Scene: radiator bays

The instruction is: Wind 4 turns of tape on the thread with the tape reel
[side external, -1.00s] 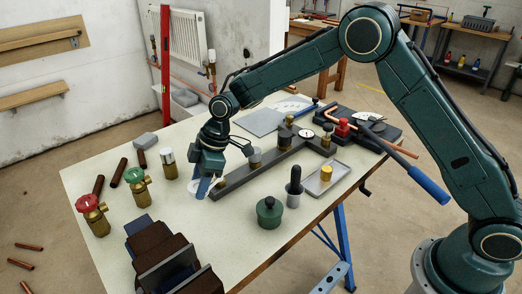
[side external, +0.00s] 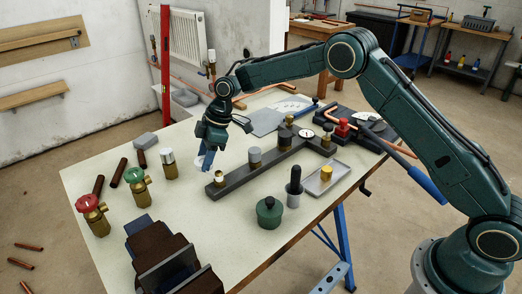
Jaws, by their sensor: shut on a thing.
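My gripper (side external: 208,164) points down over the table, left of the dark bar, its blue-grey fingers shut on a white ring-like thing, seemingly the tape reel (side external: 199,162). The fingers partly hide the reel. A small brass fitting (side external: 219,176) stands upright at the near left end of the dark bar (side external: 240,178); it looks like the threaded piece. In the picture the reel is up and to the left of this fitting and appears apart from it. Whether tape is on the thread is too small to tell.
Left of the gripper stand a chrome-topped brass valve (side external: 170,165), a green-handled valve (side external: 138,186) and a red-handled valve (side external: 92,214). A vise (side external: 160,250) is at the near edge. A green pot (side external: 269,213) and a black-topped bottle (side external: 294,187) stand right of the bar.

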